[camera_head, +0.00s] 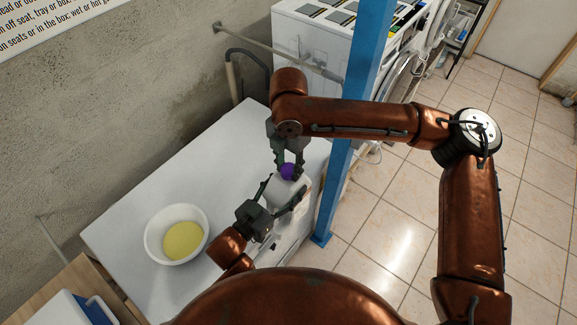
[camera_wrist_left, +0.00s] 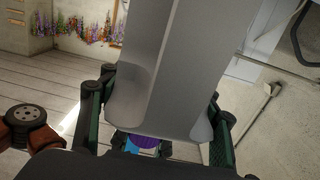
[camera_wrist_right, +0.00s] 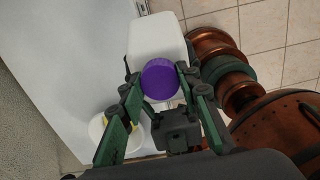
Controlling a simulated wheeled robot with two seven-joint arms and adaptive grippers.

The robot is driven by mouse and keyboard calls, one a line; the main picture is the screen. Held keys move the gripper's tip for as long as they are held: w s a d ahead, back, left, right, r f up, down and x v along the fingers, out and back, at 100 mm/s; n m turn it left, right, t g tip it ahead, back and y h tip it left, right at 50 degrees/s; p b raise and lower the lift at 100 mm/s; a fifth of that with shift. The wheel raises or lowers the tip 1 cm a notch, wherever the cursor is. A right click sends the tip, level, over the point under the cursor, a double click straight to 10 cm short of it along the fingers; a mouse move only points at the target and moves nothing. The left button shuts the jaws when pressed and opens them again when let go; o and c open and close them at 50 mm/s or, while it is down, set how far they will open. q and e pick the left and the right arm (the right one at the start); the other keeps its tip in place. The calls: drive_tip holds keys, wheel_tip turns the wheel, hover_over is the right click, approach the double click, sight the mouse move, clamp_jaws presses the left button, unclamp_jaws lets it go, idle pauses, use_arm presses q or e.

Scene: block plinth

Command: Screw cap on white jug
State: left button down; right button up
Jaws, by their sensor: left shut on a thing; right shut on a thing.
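The white jug (camera_head: 291,187) is at the right edge of the white table, held between the fingers of my left gripper (camera_head: 281,194). Its broad side fills the middle of the left wrist view (camera_wrist_left: 170,70). The purple cap (camera_head: 288,172) is at the jug's top end, between the fingertips of my right gripper (camera_head: 289,168), which is shut on it from above. In the right wrist view the round cap (camera_wrist_right: 160,78) overlaps the jug (camera_wrist_right: 158,38). The jug's neck and thread are hidden, so I cannot tell how the cap sits on it.
A white bowl (camera_head: 152,241) with yellow contents (camera_head: 184,241) stands on the white table (camera_head: 190,180), left of my left gripper. A blue post (camera_head: 346,150) rises just right of the table, close to my right arm. White machines (camera_head: 306,42) stand behind. The table's far part is clear.

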drive_tip(key=shift+c, duration=1.4)
drive_tip(key=m, duration=0.4)
drive_tip(key=shift+m, duration=0.3)
drive_tip(key=m, duration=0.3)
drive_tip(key=shift+m, duration=0.3)
drive_tip(key=o, duration=1.3)
drive_tip(key=shift+r, duration=2.2)
drive_tip(key=shift+r, duration=0.1)
drive_tip(key=shift+c, duration=0.3)
